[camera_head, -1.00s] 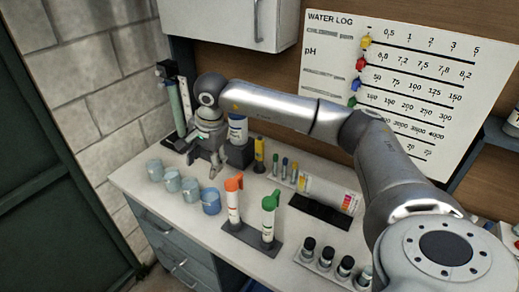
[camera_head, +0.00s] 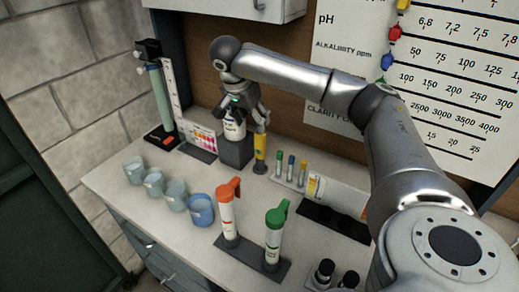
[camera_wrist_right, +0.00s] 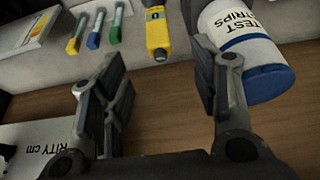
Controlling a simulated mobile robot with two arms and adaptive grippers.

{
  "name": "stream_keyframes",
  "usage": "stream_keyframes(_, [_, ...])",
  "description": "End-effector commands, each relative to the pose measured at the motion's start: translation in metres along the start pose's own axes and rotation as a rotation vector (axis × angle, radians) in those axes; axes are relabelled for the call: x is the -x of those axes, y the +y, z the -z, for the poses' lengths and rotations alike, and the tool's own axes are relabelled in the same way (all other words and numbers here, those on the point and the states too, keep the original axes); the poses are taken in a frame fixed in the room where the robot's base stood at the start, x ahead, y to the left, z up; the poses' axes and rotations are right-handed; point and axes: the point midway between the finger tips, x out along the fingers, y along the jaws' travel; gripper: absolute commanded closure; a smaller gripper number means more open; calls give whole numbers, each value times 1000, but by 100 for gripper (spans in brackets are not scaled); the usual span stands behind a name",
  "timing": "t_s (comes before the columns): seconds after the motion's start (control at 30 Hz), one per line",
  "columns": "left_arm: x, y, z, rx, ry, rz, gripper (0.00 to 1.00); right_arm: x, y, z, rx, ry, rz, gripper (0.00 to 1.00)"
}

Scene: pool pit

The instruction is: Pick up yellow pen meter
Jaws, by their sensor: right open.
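The yellow pen meter (camera_head: 260,152) stands upright on the counter, just right of a dark block. In the right wrist view the yellow pen meter (camera_wrist_right: 157,33) shows at the top, beyond the fingers and roughly between them. My right gripper (camera_head: 250,120) is above and behind the meter, beside the test strips bottle. It is open, and its fingers (camera_wrist_right: 165,95) are apart with nothing between them. The fingertips look close to the meter's top, but I cannot tell whether they touch. My left gripper is not in view.
The test strips bottle (camera_wrist_right: 240,40) sits on the dark block (camera_head: 236,152), close to one finger. Small colored vials (camera_head: 290,170) stand right of the meter. Orange (camera_head: 227,210) and green (camera_head: 274,235) capped tubes and several blue cups (camera_head: 202,210) stand in front.

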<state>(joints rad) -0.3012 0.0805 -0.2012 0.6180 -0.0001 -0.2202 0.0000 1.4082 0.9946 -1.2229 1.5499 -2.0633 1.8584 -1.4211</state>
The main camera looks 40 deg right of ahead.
Motion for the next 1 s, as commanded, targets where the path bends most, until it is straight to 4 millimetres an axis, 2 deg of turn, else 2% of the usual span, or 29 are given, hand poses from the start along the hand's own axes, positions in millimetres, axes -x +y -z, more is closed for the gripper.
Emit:
stream_keyframes(0.2, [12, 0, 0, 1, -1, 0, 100, -33, 1, 1, 0, -1, -5, 45])
stream_keyframes(0.47, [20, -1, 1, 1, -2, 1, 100, -54, 1, 4, 0, -1, -3, 45])
stream_keyframes(0.6, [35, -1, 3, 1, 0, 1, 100, -73, 2, 10, -1, -2, -5, 45])
stream_keyframes(0.7, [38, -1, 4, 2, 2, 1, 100, -89, 1, 9, 1, -1, -4, 45])
stream_keyframes(0.83, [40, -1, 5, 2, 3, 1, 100, -100, 1, 8, 1, -1, -1, 45])
stream_keyframes(1.0, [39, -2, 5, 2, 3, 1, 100, -101, 0, 8, 1, 0, 0, 45])
